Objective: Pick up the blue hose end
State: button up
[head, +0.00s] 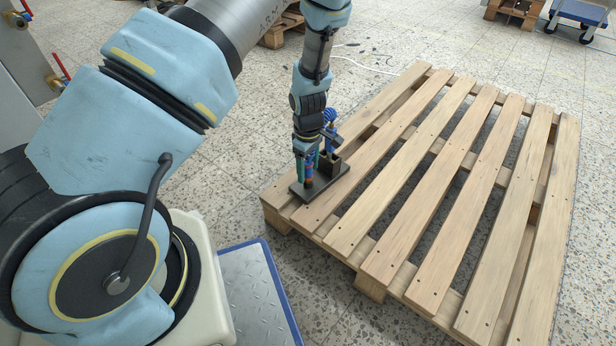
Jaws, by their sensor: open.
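The blue hose end (309,171) stands upright, low above a dark base plate (326,182) on the pallet's near left corner. It is small in the picture, with an orange-red band near its lower part. A blue coiled hose (330,115) shows just above and to the right, beside my wrist. My gripper (307,163) points down over the plate, its open fingers at the hose end, seemingly on either side of it. I cannot tell whether they touch it. A dark open-topped block (332,163) stands on the plate, to the right of the fingers.
The slatted wooden pallet (440,170) fills the right half, mostly bare. A blue-edged metal plate (258,295) lies on the floor in front. A thin white cable (365,66) lies behind the pallet. A blue cart (582,12) stands at the far right.

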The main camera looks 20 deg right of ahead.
jog(key=shift+f, duration=0.5)
jog(key=shift+r, duration=0.1)
grip_shut()
